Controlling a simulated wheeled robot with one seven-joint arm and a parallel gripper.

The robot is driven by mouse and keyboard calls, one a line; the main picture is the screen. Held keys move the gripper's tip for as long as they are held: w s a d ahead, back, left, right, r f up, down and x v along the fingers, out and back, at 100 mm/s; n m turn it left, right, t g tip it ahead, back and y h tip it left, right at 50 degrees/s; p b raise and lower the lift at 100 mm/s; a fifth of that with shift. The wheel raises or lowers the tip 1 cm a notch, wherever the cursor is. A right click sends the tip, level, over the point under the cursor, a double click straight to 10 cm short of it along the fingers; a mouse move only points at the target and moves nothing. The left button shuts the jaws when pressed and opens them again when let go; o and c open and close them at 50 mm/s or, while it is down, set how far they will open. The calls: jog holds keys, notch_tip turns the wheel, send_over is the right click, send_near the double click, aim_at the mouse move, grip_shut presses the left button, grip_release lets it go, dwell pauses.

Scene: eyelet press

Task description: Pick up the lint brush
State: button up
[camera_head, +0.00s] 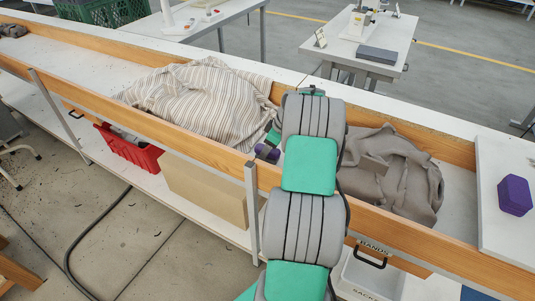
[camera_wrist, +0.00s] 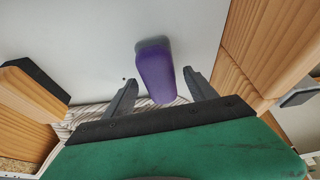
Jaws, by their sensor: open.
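A purple, elongated object, which I take for the lint brush (camera_wrist: 155,72), lies on the pale trough floor in the wrist view. Its far end looks greyish. In the head view a small purple part of it (camera_head: 265,152) shows beside the striped cloth, the rest hidden by my arm. My gripper (camera_wrist: 160,95) is open, with one dark finger on each side of the brush's near end and a gap on both sides. In the head view my gripper is mostly hidden behind my arm.
Wooden side boards (camera_head: 100,97) wall the long trough. A striped cloth (camera_head: 205,95) lies left of my arm and a grey-brown cloth (camera_head: 400,175) right of it. A purple block (camera_head: 515,195) sits on a white board at the right.

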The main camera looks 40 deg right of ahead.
jog(key=shift+f, duration=0.25)
dwell(0.3)
jog(key=c, duration=1.4)
